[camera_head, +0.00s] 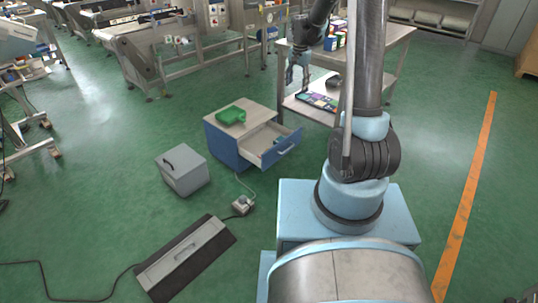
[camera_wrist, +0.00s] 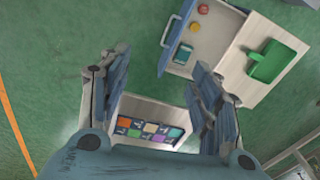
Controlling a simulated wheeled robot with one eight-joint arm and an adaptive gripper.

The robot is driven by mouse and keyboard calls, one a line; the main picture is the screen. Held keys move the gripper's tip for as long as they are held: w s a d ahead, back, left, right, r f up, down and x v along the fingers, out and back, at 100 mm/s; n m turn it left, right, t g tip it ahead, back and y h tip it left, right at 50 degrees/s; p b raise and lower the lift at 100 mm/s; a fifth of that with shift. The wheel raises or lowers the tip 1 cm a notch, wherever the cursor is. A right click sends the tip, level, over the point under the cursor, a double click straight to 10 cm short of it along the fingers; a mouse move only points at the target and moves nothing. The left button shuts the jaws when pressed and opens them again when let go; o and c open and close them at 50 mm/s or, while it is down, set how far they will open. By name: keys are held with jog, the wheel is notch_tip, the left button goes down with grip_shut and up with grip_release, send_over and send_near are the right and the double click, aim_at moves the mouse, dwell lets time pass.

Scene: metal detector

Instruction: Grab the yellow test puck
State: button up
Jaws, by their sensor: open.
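The yellow test puck (camera_wrist: 203,9) appears as a small round yellow thing in the open drawer (camera_wrist: 222,35), near the top edge of the wrist view. A red round thing (camera_wrist: 195,27) lies close to it. In the head view the open drawer (camera_head: 264,157) juts from a blue cabinet (camera_head: 226,149), and I cannot make out the puck there. My gripper (camera_head: 297,76) hangs up and to the right of the drawer in the head view. In the wrist view my gripper (camera_wrist: 160,62) is open, with nothing between its fingers and the drawer beyond them, apart from them.
A green tray (camera_wrist: 272,62) lies on the cabinet top. A small teal-and-white box (camera_wrist: 184,53) is in the drawer. A table (camera_head: 398,38) with a lower shelf holding a case of coloured samples (camera_head: 318,101) stands near my gripper. A grey box (camera_head: 182,172) sits on open floor.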

jog(key=w+a+f+m, duration=0.1)
jog(key=w+a+f, duration=0.35)
jog(key=f, duration=0.35)
jog(key=w+a+f+m, duration=0.1)
jog(key=w+a+f, duration=0.2)
jog(key=w+f, duration=0.35)
jog(key=a+f, duration=0.2)
jog(key=f, duration=0.8)
jog(key=a+f+m, duration=0.1)
jog(key=a+f, duration=0.1)
jog(key=f, duration=0.8)
jog(key=a+f+m, duration=0.1)
jog(key=a+f, duration=0.1)
jog(key=f, duration=0.8)
jog(key=shift+w+f+g, duration=0.25)
jog(key=shift+w+g, duration=0.15)
jog(key=shift+s+a+f, duration=0.1)
jog(key=shift+f, duration=1.2)
jog(key=shift+a+f, duration=0.1)
jog(key=shift+f, duration=1.2)
jog(key=c, duration=1)
